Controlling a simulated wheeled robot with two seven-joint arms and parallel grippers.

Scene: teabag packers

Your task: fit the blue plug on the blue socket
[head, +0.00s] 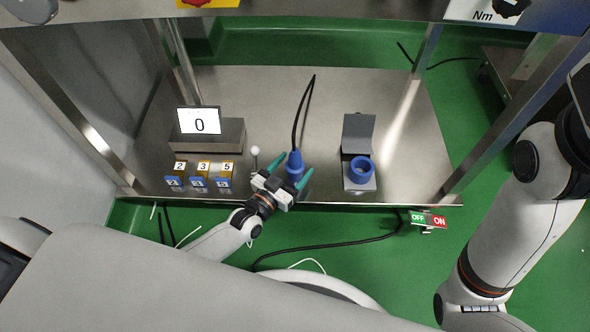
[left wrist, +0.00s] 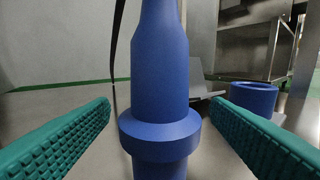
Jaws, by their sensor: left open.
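The blue plug (head: 294,163) stands upright on the steel shelf, with a black cable running up from its top. In the left wrist view the blue plug (left wrist: 160,80) fills the middle, between the green fingers. The blue socket (head: 362,169) is a round ring on a grey hinged bracket to the right of the plug; it also shows in the left wrist view (left wrist: 252,97) behind the right finger. My left gripper (head: 291,176) is open, with its fingers apart on either side of the plug and not touching it. My right gripper is outside both views.
A scale-like box with a display reading 0 (head: 200,122) and several small numbered blocks (head: 198,175) stand at left. A white-knobbed lever (head: 255,153) is just left of the plug. An OFF/ON switch (head: 428,220) hangs below the front edge. Shelf between plug and socket is clear.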

